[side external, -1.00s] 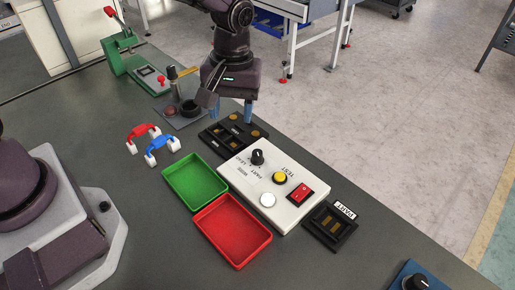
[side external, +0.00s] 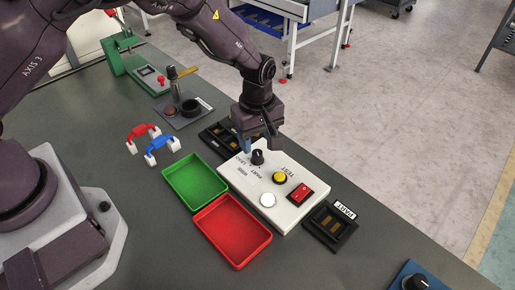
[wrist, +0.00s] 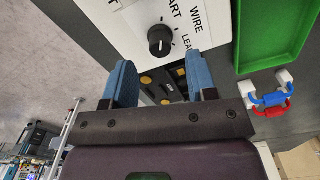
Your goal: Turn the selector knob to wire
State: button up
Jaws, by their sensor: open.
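The black selector knob (side external: 257,157) stands at the far-left end of the white panel (side external: 285,213). The wrist view shows the knob (wrist: 160,40) with printed labels beside it, among them WIRE (wrist: 197,19) and LEAD. I cannot tell surely which label its pointer faces. My gripper (side external: 261,149) is over that end of the panel, close to the knob. In the wrist view, its blue fingers (wrist: 158,62) are apart and empty. The knob shows between and just beyond the fingertips, and I see no contact.
The panel also carries a yellow button (side external: 280,178), a red switch (side external: 301,195) and a white button (side external: 267,200). A green tray (side external: 196,185) and a red tray (side external: 232,231) lie in front. A dark sectioned tray (side external: 216,137) is behind, partly hidden by my gripper.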

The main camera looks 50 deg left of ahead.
aim_at(257, 152)
jog(key=shift+f, duration=1.9)
jog(key=c, duration=0.9)
jog(key=m, duration=0.5)
jog(key=shift+r+m, duration=0.1)
jog(key=shift+m, duration=0.2)
jog(key=m, duration=0.6)
